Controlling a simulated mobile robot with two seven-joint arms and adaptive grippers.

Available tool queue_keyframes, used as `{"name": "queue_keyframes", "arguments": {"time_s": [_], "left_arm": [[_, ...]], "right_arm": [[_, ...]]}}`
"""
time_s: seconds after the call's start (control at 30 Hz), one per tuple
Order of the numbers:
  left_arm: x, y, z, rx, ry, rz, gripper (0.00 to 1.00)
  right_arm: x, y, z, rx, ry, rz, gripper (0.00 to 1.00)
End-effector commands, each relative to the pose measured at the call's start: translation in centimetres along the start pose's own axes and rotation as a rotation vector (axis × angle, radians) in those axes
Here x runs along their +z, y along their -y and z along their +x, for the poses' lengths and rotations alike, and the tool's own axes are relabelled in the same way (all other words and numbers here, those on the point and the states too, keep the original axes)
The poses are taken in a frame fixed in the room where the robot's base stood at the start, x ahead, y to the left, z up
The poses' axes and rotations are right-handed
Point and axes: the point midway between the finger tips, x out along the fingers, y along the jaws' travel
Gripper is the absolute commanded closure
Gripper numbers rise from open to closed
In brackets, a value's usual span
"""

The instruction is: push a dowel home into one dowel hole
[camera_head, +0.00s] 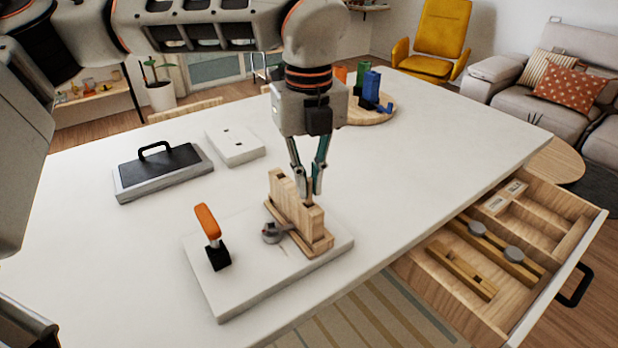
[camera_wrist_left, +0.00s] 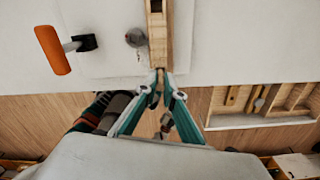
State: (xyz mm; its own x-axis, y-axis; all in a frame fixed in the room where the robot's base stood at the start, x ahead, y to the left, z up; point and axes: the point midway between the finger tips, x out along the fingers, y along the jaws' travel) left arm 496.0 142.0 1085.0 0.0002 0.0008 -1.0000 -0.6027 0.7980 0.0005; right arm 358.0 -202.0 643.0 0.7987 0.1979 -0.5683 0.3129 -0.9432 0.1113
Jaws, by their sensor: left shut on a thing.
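My left gripper (camera_head: 310,188) points down over the wooden block and is shut on a small wooden dowel (camera_head: 308,189). The fingertips are right above the near right part of the block's top, and the dowel's lower end is at or very near that top. I cannot tell how far it is in a hole. The upright wooden block (camera_head: 297,219) stands on a pale base plate (camera_head: 250,290). In the left wrist view the gripper (camera_wrist_left: 160,82) is at the block's (camera_wrist_left: 157,40) near end, and the fingers largely hide the dowel. My right gripper is not in view.
An orange-handled clamp (camera_head: 208,222) and a round grey knob (camera_head: 271,233) are on the plate left of the block. A black-handled lid (camera_head: 162,168) and a white slab (camera_head: 235,145) lie behind. An open drawer (camera_head: 520,250) juts out at right. The right tabletop is clear.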

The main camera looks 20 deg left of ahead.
Motion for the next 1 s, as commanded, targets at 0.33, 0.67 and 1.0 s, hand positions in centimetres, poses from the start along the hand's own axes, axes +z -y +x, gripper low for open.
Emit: {"name": "queue_keyframes", "arguments": {"time_s": [0.33,0.67,1.0], "left_arm": [[0.0,0.0,0.9,0.000,-0.001,0.000,1.00],[0.0,0.0,1.6,0.000,-0.001,0.000,1.00],[0.0,0.0,2.4,0.000,-0.001,-0.001,1.00]], "right_arm": [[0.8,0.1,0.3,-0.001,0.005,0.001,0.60],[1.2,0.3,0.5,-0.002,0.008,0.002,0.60],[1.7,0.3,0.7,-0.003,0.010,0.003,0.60]]}}
